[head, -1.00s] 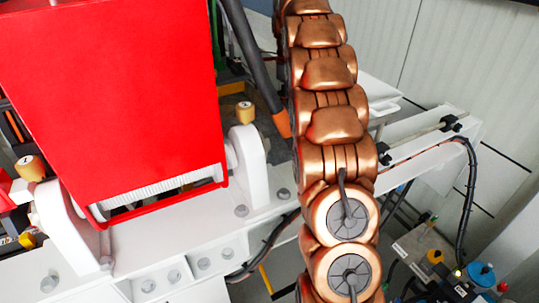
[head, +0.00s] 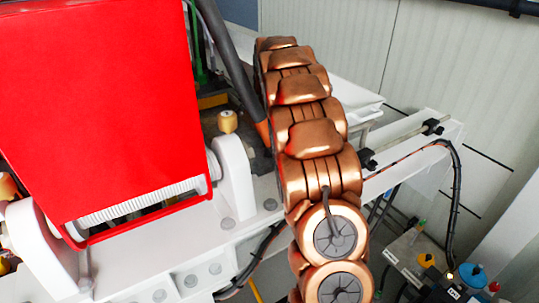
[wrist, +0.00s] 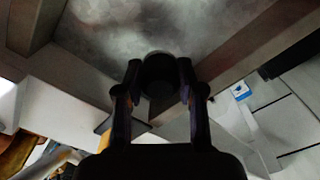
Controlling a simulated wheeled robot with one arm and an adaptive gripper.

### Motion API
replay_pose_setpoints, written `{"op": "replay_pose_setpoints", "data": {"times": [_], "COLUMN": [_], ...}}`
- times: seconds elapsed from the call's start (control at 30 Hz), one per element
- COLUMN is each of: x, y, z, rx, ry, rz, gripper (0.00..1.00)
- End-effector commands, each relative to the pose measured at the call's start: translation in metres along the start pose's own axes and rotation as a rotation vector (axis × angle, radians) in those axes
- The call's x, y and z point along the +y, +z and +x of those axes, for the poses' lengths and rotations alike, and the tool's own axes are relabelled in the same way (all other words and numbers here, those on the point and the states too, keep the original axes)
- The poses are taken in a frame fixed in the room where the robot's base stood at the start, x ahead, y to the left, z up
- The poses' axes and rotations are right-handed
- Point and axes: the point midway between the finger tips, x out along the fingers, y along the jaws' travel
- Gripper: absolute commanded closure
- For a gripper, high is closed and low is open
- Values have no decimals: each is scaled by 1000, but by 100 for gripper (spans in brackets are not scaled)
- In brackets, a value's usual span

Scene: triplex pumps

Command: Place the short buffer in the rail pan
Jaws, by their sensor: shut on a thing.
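My gripper (wrist: 160,85) is in the wrist view with its two dark fingers on either side of a dark, round, short piece (wrist: 160,74), which I take for the short buffer. The fingers are shut on it, and its far end is hard to make out in shadow. Beyond it lies a smudged grey metal surface (wrist: 205,25) with raised edges; I cannot tell whether this is the rail pan, or whether the piece touches it. The gripper and the held piece do not show in the head view.
In the head view, a big red housing (head: 100,95) fills the left, on a white frame (head: 235,225). A tan-topped knob (head: 228,120) stands behind a white bracket (head: 234,168). My copper arm links cross the middle. Black cable (head: 456,190) and small coloured fittings (head: 472,272) are at right.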

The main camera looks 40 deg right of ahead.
Motion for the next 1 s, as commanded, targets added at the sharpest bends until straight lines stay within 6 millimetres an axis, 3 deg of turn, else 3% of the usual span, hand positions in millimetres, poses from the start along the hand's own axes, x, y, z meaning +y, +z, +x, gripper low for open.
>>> {"op": "replay_pose_setpoints", "data": {"times": [0.17,0.43,0.83,0.87,1.0], "x": [0,1,0,0,0], "y": [0,0,1,1,1], "z": [8,38,44,43,43], "rx": [0,1,-1,-1,-1], "ry": [-2,2,-2,-3,-2], "rz": [0,1,0,0,0], "gripper": [97,97,97,59,44]}}
